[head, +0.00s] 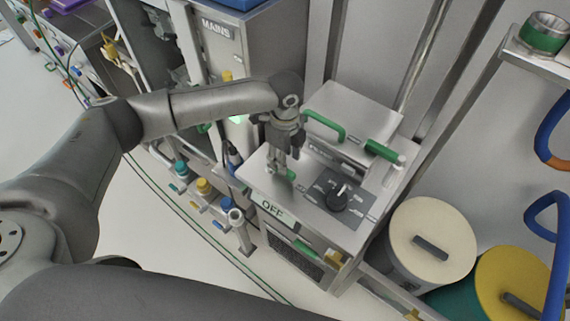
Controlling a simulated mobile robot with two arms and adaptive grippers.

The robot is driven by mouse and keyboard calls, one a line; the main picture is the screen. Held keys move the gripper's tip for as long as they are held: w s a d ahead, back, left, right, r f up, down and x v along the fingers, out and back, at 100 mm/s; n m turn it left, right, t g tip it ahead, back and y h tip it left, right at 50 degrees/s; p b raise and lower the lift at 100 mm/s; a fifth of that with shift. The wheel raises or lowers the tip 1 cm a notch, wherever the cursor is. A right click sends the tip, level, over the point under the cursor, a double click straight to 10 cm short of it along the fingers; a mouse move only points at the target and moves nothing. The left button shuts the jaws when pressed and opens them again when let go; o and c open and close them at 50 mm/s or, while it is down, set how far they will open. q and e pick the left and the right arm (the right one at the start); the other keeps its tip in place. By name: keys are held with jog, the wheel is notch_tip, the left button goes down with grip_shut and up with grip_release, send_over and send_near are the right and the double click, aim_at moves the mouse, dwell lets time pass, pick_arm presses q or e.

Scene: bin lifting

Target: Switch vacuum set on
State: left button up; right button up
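The vacuum set appears to be the grey metal unit (318,218) in the middle. Its top panel has a black rotary knob (337,197) with a light pointer mark, and small labels around it. A plate (273,208) reading "OFF" sits on its front edge. My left gripper (282,172) points down over the panel, to the left of the knob and apart from it. Its fingers look near each other, but the gap is too small to judge. A small green part (290,174) shows beside the fingertips. My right gripper is out of view.
A green handle (325,125) and a green-ended bar (383,151) stand behind the panel. A cabinet marked "MAINS" (217,32) is at the back left. Colored valves (204,187) line the left side. Cream (432,232) and yellow (515,282) drums stand at right.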

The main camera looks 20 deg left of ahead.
pick_arm(q)
jog(key=shift+f+p, duration=0.4)
jog(key=shift+f, duration=2.2)
grip_shut()
